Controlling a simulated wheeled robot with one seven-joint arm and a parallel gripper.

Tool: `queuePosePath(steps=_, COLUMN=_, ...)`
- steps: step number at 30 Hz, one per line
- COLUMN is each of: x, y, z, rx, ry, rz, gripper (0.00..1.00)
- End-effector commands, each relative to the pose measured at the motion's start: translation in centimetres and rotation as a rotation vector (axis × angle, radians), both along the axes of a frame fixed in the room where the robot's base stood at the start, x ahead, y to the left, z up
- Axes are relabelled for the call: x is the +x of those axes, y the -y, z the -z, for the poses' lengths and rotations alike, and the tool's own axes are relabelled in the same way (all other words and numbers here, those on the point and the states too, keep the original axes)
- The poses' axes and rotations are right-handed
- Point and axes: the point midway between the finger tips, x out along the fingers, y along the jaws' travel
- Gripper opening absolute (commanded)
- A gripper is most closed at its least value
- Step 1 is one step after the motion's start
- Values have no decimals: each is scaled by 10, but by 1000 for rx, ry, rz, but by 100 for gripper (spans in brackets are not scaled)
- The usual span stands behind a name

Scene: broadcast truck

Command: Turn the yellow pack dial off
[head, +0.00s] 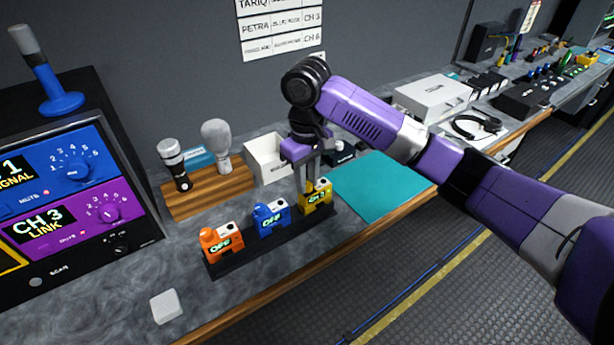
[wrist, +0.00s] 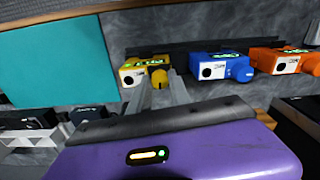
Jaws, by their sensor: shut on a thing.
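The yellow pack (head: 318,199) stands at the right end of a dark rack (head: 258,250) on the counter. It also shows in the wrist view (wrist: 132,77), with its round yellow dial (wrist: 160,77) beside a white patch. Its display is lit green, but I cannot read it surely. My gripper (head: 306,184) points down at the top of the yellow pack. In the wrist view the fingers (wrist: 159,88) close around the yellow dial, one on each side. The fingers hide part of the pack in the head view.
A blue pack (head: 270,217) and an orange pack (head: 221,243) stand left in the rack, both reading OFF. A white box (head: 266,160) and a microphone (head: 174,162) stand behind. A teal mat (head: 377,187) lies flat to the right. A white block (head: 166,306) lies front left.

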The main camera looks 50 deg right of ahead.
Motion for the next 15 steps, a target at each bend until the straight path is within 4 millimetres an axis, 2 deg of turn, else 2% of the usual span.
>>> queuePosePath(steps=15, x=0, y=-1, z=-1, rx=1, ry=1, rz=-491, gripper=0)
